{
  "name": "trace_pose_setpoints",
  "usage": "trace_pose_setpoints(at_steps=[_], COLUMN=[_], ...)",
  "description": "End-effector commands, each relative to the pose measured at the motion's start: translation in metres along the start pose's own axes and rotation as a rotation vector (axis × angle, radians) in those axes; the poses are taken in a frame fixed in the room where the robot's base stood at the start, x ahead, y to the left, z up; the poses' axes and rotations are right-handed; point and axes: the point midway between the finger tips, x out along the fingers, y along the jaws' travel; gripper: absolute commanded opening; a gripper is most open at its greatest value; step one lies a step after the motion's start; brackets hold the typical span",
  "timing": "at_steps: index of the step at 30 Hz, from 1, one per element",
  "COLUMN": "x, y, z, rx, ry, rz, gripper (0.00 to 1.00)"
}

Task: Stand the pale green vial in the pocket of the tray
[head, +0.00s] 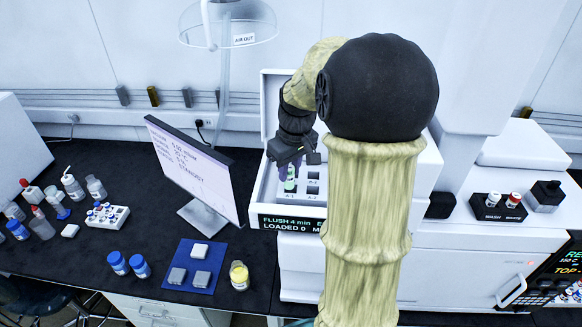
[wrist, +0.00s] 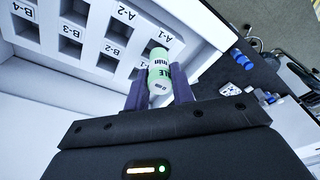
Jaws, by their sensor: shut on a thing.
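The pale green vial (wrist: 159,72) is between the two purple fingers of my gripper (wrist: 161,88), which is shut on it. In the wrist view its far end overlaps the pocket labelled A-1 of the white tray (wrist: 122,62). I cannot tell whether that end is inside the pocket or just above it. In the head view the vial (head: 290,185) shows as a small green patch under my gripper (head: 289,170), at the left side of the tray (head: 313,199). My arm hides much of the tray there.
The tray's other visible pockets look empty, and raised white walls surround it. A monitor (head: 194,168) stands close on the left. Bottles, a small white rack (head: 118,217) and a blue mat (head: 211,251) are on the black bench. A yellow-filled jar (head: 239,275) stands in front.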

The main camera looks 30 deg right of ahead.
Motion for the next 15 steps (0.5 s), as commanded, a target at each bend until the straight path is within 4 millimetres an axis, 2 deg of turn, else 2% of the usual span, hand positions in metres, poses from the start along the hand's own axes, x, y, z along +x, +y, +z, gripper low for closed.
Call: trace_pose_setpoints(at_steps=[15], x=[0.001], y=[0.0073], z=[-0.001], rx=[0.005], ry=[0.0], rz=[0.001], gripper=[0.02])
